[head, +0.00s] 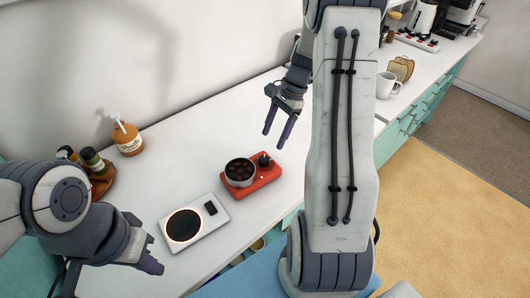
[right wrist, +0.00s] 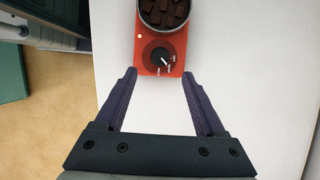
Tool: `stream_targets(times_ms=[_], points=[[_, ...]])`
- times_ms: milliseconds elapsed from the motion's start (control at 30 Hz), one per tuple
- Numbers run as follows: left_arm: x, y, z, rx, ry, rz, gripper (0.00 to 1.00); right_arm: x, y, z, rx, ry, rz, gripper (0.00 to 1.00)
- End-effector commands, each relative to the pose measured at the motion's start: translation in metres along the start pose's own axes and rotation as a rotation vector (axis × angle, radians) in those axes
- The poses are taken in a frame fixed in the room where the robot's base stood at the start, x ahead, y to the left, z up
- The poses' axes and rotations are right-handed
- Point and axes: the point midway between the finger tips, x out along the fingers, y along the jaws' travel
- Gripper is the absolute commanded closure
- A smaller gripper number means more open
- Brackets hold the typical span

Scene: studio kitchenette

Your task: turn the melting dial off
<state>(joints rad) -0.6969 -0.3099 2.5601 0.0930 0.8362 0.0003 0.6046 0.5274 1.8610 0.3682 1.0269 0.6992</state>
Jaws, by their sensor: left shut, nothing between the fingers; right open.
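The red melting unit (head: 262,186) stands on the white counter and carries a metal pot (head: 240,172) of dark brown chunks. Its black melting dial (head: 264,160) also shows in the right wrist view (right wrist: 160,54), with a white pointer mark turned to the lower right, towards small labels I cannot read. A small pale light (right wrist: 139,37) shows beside it. My right gripper (head: 275,137) is open and empty above the counter, behind the unit. In the right wrist view the dial lies just beyond and between its fingertips, apart from them. My left gripper (head: 154,267) is shut and empty at lower left.
An orange pump bottle (head: 126,138) and a wooden tray (head: 104,184) with bottles stand at the back left. A mug (head: 387,85) and toast stand far right. Counter behind the unit is clear.

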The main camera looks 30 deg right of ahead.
Motion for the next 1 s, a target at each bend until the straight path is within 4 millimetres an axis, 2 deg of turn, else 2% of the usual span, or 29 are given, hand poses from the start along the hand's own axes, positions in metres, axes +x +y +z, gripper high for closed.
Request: stream_targets(times_ms=[200, 400, 567, 800, 867, 900, 1000], points=[[-0.007, 0.001, 0.000, 0.000, 0.000, 0.000, 1.00, 0.043, 0.001, 0.002, -0.003, -0.003, 0.006, 0.28], [-0.011, 0.001, -0.001, -0.001, 0.000, 0.000, 1.00, 0.069, 0.000, 0.002, -0.005, -0.001, 0.003, 0.28], [-0.011, 0.001, -0.001, -0.001, 0.000, 0.000, 1.00, 0.077, 0.000, 0.001, -0.005, 0.001, 0.002, 0.28], [-0.011, 0.001, -0.001, -0.001, 0.000, 0.000, 1.00, 0.078, 0.000, 0.001, -0.005, 0.001, 0.001, 0.28], [-0.011, 0.001, -0.001, -0.001, 0.000, 0.000, 1.00, 0.078, 0.000, 0.001, -0.005, 0.001, 0.001, 0.47], [-0.011, 0.001, -0.001, -0.001, 0.000, 0.000, 1.00, 0.078, 0.000, 0.001, -0.005, 0.001, 0.001, 0.63], [-0.011, 0.001, -0.001, -0.001, 0.000, 0.000, 1.00, 0.078, 0.000, 0.001, -0.005, 0.001, 0.001, 1.00]])
